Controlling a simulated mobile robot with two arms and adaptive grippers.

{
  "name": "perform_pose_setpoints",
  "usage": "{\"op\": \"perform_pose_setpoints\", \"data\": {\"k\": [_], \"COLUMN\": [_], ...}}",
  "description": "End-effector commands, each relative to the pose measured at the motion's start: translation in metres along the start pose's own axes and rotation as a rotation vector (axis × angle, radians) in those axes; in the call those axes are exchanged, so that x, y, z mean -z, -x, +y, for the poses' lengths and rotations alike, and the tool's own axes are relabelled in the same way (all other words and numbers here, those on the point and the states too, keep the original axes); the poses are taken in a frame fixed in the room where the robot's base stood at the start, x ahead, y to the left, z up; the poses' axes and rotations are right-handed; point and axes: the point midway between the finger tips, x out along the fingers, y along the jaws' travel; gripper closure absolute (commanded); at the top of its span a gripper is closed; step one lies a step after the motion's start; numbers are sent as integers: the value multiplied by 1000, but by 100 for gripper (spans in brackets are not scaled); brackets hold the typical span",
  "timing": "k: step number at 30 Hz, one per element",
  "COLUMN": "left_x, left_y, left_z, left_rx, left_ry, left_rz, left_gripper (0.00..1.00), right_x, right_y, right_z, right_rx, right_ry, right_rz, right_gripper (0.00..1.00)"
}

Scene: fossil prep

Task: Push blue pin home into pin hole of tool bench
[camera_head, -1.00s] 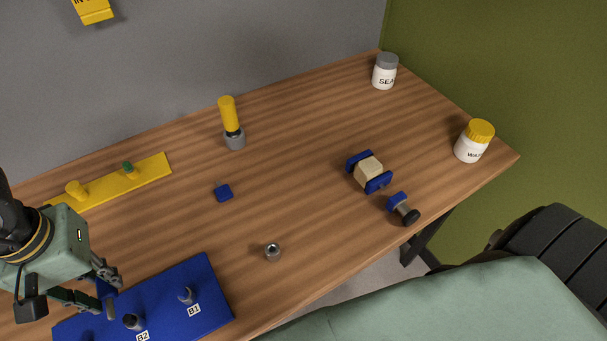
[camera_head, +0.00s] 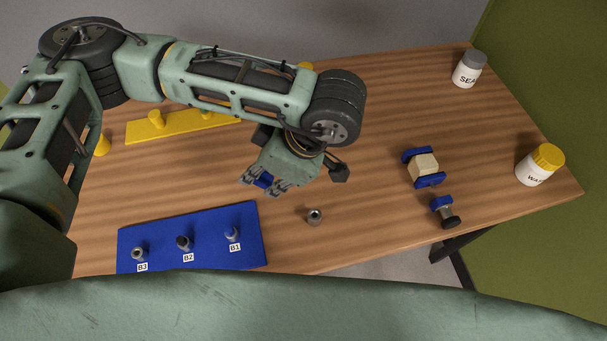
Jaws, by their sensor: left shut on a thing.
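My left gripper (camera_head: 264,186) is low over the middle of the wooden tool bench (camera_head: 370,125), pointing down. It is shut on a small blue piece, which I take to be the blue pin (camera_head: 263,181); only a little of it shows between the fingers. The fingers and wrist hide the rest of it and the bench surface right under it. I see no pin hole, and cannot tell how deep the pin sits. My right gripper is not in view.
A blue board (camera_head: 210,250) with several posts lies front left. A grey nut (camera_head: 314,216) is right of the gripper. A blue-ended beige block (camera_head: 424,166), a blue-black knob piece (camera_head: 444,211) and two jars (camera_head: 467,69) (camera_head: 540,165) stand right. A yellow strip (camera_head: 180,124) lies behind.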

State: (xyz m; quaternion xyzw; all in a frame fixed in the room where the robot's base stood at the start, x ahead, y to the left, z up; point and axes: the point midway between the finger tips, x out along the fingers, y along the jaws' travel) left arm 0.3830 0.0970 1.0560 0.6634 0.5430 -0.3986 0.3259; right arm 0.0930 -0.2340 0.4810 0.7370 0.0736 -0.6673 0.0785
Motion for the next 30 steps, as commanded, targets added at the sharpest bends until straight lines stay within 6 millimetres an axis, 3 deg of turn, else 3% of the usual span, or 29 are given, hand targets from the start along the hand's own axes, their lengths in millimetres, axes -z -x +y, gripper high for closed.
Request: {"op": "perform_pose_setpoints", "data": {"k": [2,14,21,30], "left_x": [-5,-24,-35,-43], "left_y": [11,28,38,44], "left_z": [4,6,7,6], "left_rx": [83,609,1086,1444], "left_ry": [155,801,1179,1397], "left_rz": [68,297,382,390], "left_gripper": [100,100,100,100], "right_x": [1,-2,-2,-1], "right_y": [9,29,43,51], "right_z": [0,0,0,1], "right_rx": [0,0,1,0], "right_ry": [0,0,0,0], "right_rz": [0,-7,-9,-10], "right_gripper": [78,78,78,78]}}
